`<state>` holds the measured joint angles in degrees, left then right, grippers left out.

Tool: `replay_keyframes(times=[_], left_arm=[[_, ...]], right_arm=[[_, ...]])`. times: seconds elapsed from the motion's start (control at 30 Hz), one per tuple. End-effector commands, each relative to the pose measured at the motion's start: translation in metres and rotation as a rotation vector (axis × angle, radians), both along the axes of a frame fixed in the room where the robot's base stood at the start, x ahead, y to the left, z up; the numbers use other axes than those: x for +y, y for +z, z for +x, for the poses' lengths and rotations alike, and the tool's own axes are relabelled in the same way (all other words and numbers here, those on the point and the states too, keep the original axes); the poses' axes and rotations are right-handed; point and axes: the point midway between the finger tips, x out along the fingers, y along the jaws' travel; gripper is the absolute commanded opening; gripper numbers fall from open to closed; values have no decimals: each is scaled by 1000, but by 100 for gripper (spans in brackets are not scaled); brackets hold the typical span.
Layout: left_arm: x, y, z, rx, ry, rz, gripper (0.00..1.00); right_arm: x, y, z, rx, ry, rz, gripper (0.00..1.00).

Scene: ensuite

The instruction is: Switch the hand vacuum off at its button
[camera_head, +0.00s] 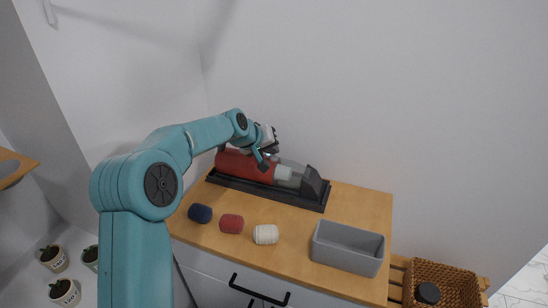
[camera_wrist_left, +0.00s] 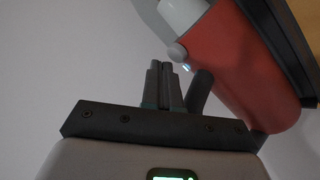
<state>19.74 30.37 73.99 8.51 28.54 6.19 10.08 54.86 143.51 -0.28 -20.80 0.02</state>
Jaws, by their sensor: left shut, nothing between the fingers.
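The hand vacuum (camera_head: 240,164) has a red body and a pale, clear front part, and lies in a long black tray (camera_head: 265,192) at the back of the wooden counter. In the left wrist view the red body (camera_wrist_left: 243,68) fills the upper right. A round grey button (camera_wrist_left: 178,52) stands on its edge, with a small bluish-white light (camera_wrist_left: 186,68) lit beside it. My left gripper (camera_head: 265,164) is over the vacuum. Its fingers (camera_wrist_left: 160,65) are shut and empty, just left of the button in the wrist view; contact cannot be told. My right gripper is out of view.
On the counter (camera_head: 300,228) in front of the tray lie a navy roll (camera_head: 200,213), a red roll (camera_head: 231,223) and a cream roll (camera_head: 265,234). A grey open bin (camera_head: 347,249) stands at the right. A wicker basket (camera_head: 452,284) is beyond. The wall is close behind.

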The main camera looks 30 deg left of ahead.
Motion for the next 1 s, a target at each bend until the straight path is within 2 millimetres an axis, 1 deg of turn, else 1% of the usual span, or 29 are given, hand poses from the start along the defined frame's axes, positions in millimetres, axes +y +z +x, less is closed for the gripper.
replay_keyframes(times=[1.0], left_arm=[[0, -10, 0, 1, -1, 0, 0]], right_arm=[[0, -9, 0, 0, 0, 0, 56]])
